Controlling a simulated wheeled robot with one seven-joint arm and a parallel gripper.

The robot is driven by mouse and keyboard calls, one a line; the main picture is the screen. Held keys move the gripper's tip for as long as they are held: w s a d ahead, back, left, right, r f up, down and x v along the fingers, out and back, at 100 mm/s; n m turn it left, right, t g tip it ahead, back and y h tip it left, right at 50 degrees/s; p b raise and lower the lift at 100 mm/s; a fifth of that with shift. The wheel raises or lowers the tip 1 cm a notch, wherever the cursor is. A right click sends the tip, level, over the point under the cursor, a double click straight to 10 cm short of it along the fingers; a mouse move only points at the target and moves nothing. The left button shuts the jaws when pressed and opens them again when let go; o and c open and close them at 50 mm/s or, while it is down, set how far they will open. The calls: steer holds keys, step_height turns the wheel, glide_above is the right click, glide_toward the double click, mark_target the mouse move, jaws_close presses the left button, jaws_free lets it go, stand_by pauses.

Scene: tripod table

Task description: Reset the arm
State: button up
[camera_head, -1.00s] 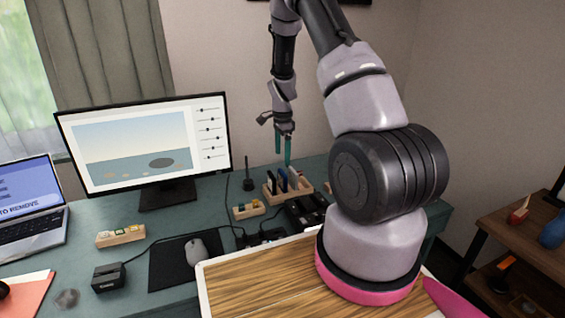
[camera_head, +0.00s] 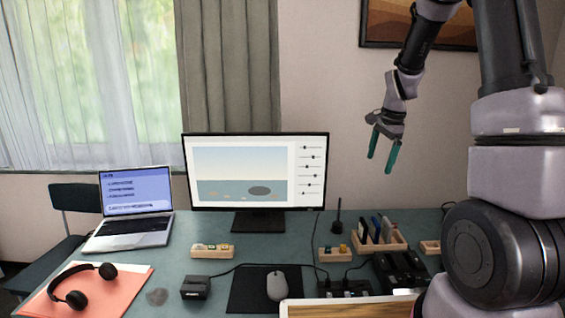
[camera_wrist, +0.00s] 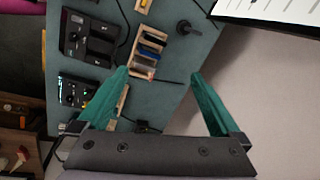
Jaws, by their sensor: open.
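My gripper (camera_head: 381,158) hangs from my arm at the upper right in the head view, in front of the bare wall and above the table. Its two green fingers are apart, with nothing between them. In the wrist view my gripper (camera_wrist: 160,85) also shows open and empty, with table items beyond the fingertips. My arm's large dark joint and pale links fill the right side of the head view.
The green table (camera_head: 215,266) holds a monitor (camera_head: 255,172), laptop (camera_head: 135,207), headphones (camera_head: 82,285), mouse (camera_head: 277,286), a wooden card rack (camera_head: 379,240), small wooden holders (camera_head: 212,251) and black devices (camera_head: 400,270). Air around my gripper is clear.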

steer(key=s+a+r+n+t, duration=0.1)
steer(key=s+a+r+n, duration=0.1)
steer(key=s+r, duration=0.4)
steer(key=s+a+r+n+t, duration=0.2)
steer(key=s+r+n, duration=0.3)
steer(key=s, duration=0.6)
steer(key=s+a+r+n+t+y, duration=0.1)
steer(key=s+a+r+n+t, duration=0.1)
steer(key=s+r, duration=0.6)
steer(key=shift+s+r+n, duration=0.4)
steer(key=shift+r+n, duration=0.15)
steer(key=shift+n, duration=0.15)
steer(key=shift+a, duration=0.1)
